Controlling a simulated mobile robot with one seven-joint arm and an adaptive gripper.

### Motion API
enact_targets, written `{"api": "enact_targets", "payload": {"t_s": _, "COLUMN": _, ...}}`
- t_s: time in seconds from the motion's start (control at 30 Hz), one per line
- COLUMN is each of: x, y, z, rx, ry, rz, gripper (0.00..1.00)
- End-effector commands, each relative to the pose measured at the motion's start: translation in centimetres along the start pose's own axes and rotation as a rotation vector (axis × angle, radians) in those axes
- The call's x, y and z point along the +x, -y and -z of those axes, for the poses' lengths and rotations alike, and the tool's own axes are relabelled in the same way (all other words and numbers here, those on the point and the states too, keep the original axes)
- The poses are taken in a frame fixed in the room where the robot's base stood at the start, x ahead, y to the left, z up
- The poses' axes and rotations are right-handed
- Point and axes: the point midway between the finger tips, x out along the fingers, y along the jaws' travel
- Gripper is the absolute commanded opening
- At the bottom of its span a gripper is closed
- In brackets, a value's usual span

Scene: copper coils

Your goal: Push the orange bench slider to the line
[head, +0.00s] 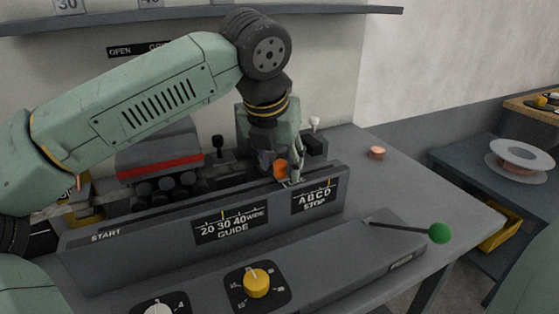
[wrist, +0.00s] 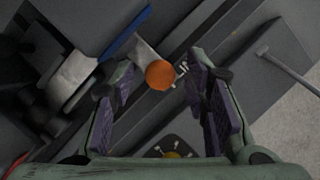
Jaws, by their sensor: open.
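The orange slider knob (head: 281,168) stands at the bench's long rail, left of the A B C D STOP plate (head: 315,198). In the wrist view the round orange knob (wrist: 159,74) lies between my two finger pads, with a gap on each side. My gripper (head: 279,174) is open around it, pointing down; in the wrist view its fingers (wrist: 158,88) show purple pads. Small white marks (wrist: 183,68) show just right of the knob in the wrist view. I cannot tell which of them is the line.
A GUIDE scale plate (head: 231,224) is on the front panel. A yellow dial (head: 257,282) and a green-knobbed lever (head: 439,233) are in front. A copper piece (head: 376,153) sits on the clear right part of the bench. Black rollers (head: 165,188) stand behind the rail at left.

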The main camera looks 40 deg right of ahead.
Motion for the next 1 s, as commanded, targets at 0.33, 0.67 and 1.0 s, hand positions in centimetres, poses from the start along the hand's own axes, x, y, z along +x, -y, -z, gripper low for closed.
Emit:
{"api": "enact_targets", "payload": {"t_s": 0.33, "x": -1.3, "y": -0.1, "z": 0.0, "rx": -0.003, "ry": 0.001, "rz": -0.001, "gripper": 0.42}}
{"api": "enact_targets", "payload": {"t_s": 0.67, "x": -8.1, "y": -0.1, "z": -0.1, "rx": -0.003, "ry": 0.002, "rz": -0.002, "gripper": 0.42}}
{"api": "enact_targets", "payload": {"t_s": 1.0, "x": -11.9, "y": 0.0, "z": 0.0, "rx": -0.001, "ry": -0.001, "rz": -0.001, "gripper": 0.42}}
